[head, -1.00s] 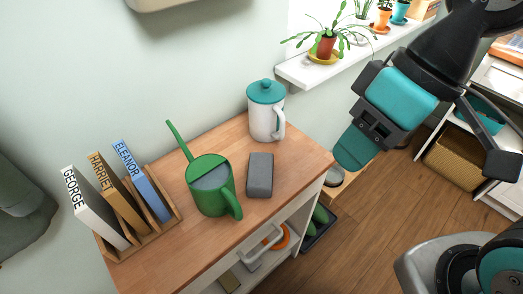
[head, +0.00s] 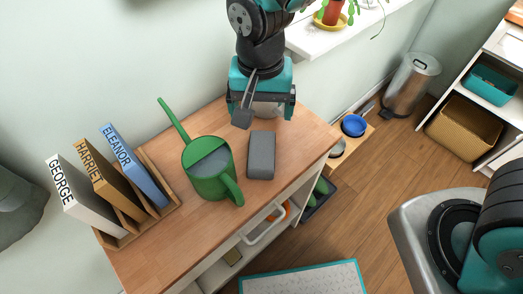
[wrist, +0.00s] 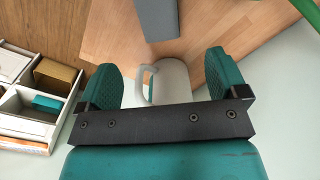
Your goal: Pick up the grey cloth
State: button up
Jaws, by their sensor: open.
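The grey cloth (head: 261,155) looks like a folded block lying flat on the wooden cabinet top (head: 165,255), right of the green watering can (head: 210,170). Part of it shows at the top edge of the wrist view (wrist: 157,18). My gripper (head: 263,104) is open and points down behind the cloth, near the wall, apart from it. In the wrist view its two teal fingers (wrist: 163,80) appear on either side of the white jug (wrist: 174,82). I cannot tell whether they are around the jug or above it. In the head view my gripper mostly hides the jug.
A wooden rack with upright books (head: 125,180) stands on the left of the top. The watering can's handle comes close to the cloth's left side. A windowsill (head: 325,38) with a potted plant is behind right. The front part of the top is clear.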

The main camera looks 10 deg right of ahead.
aim_at(262, 143)
notch_tip(262, 143, down, 11)
jog(key=shift+s+f+p, duration=0.1)
jog(key=shift+s+p, duration=0.05)
jog(key=shift+p, duration=0.6)
jog(key=shift+c, duration=0.4)
jog(key=c, duration=1)
notch_tip(262, 143, up, 20)
jog(key=shift+b, duration=0.45)
